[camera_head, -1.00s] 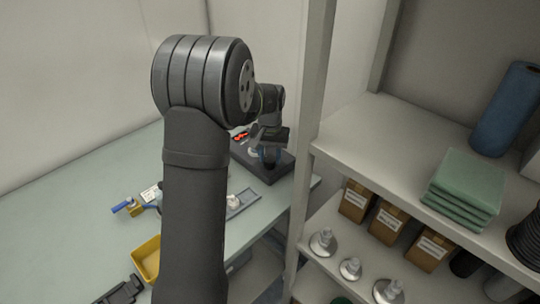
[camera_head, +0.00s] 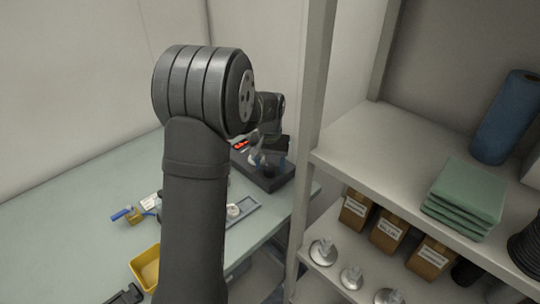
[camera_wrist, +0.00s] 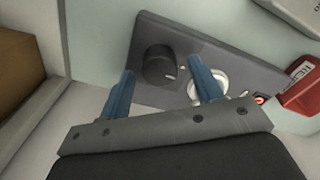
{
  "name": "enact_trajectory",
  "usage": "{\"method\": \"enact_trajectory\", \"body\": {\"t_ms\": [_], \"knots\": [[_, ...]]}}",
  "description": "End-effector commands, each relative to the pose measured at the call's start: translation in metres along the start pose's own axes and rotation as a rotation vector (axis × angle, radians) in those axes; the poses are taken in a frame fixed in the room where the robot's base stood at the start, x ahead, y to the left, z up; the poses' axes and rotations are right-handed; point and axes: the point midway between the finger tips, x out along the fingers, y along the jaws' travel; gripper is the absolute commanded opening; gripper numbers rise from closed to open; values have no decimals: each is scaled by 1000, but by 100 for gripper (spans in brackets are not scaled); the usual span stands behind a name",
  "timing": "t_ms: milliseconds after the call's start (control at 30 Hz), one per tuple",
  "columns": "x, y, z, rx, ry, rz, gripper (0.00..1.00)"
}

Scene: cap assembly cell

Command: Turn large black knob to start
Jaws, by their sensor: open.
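The large black knob (camera_wrist: 159,66) sits on the dark control panel (camera_wrist: 222,65), toward its left end in the wrist view. It has a pale mark beside its lower right. My gripper (camera_wrist: 162,67) is open, with one blue finger on each side of the knob in that view. Whether the fingers touch the knob or are at its height, I cannot tell. The right finger partly covers a round white part (camera_wrist: 217,84) on the panel. In the head view the panel (camera_head: 262,178) stands at the table's far right, and my gripper (camera_head: 270,160) is over it, partly hiding it.
A red display (camera_wrist: 301,90) stands at the panel's right end. A grey shelf (camera_head: 350,135) with green cloths (camera_head: 465,195) and a blue roll (camera_head: 505,115) rises close on the right. A yellow bin (camera_head: 146,264) and a blue-handled valve (camera_head: 133,215) lie on the table.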

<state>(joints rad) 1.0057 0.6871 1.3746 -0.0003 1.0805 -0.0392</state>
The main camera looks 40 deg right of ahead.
Motion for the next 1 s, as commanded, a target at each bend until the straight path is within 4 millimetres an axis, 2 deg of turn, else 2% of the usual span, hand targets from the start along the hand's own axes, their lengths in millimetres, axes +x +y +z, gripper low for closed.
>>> {"method": "enact_trajectory", "body": {"t_ms": [167,500,700,833,1000], "knots": [[-22,0,-1,0,5,0,59],[-104,0,-1,0,6,0,59],[-146,0,0,0,5,0,59],[-162,0,0,0,2,0,59],[-172,0,0,0,0,0,59]]}}
